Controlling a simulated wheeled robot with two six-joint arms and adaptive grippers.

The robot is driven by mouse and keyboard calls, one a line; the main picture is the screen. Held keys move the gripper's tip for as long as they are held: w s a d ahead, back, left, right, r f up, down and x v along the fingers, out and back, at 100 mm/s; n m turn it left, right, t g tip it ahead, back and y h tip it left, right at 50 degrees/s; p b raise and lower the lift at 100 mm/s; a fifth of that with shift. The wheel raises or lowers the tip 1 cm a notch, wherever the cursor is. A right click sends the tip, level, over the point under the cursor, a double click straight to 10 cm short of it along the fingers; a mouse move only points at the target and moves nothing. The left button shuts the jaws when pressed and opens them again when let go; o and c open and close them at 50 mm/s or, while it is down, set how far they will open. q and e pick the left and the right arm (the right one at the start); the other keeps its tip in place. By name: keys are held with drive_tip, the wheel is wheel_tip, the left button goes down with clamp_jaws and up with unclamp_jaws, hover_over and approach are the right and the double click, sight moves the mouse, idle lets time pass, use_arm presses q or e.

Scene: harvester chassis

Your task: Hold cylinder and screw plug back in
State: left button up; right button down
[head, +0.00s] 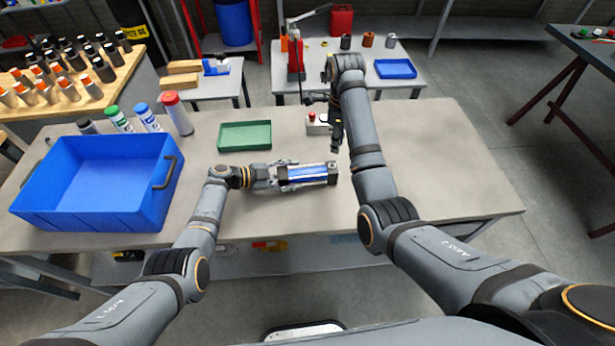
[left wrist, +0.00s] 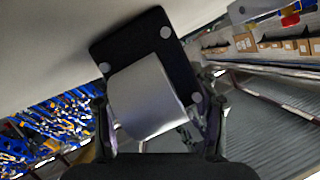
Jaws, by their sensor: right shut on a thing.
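The cylinder (head: 308,173) has a blue body with dark square end blocks and lies level, its long side left to right, at the front middle of the table. My left gripper (head: 285,176) is shut around its left part. In the left wrist view the cylinder (left wrist: 146,98) shows as a grey barrel with a black end plate (left wrist: 133,43) between the fingers. My right gripper (head: 335,148) points down just behind and above the cylinder's right end, apart from it. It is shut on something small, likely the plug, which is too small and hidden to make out.
A blue crate (head: 50,215) stands on the left of the table (head: 440,170). A green tray (head: 245,135) and a small box with a red button (head: 317,123) lie behind the cylinder. Several bottles (head: 178,113) stand behind the crate. The table's right side is clear.

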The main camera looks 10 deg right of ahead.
use_arm(q)
clamp_jaws()
drive_tip(key=shift+w+r, duration=0.1)
use_arm(e)
hover_over(334, 167)
drive_tip(key=shift+w+d+f, duration=0.1)
drive_tip(key=shift+w+f, duration=0.1)
drive_tip(key=shift+f, duration=1.05)
drive_tip(key=shift+w+f, duration=0.15)
drive_tip(key=shift+f, duration=1.05)
drive_tip(key=shift+f, duration=0.9)
drive_tip(key=shift+f, duration=0.55)
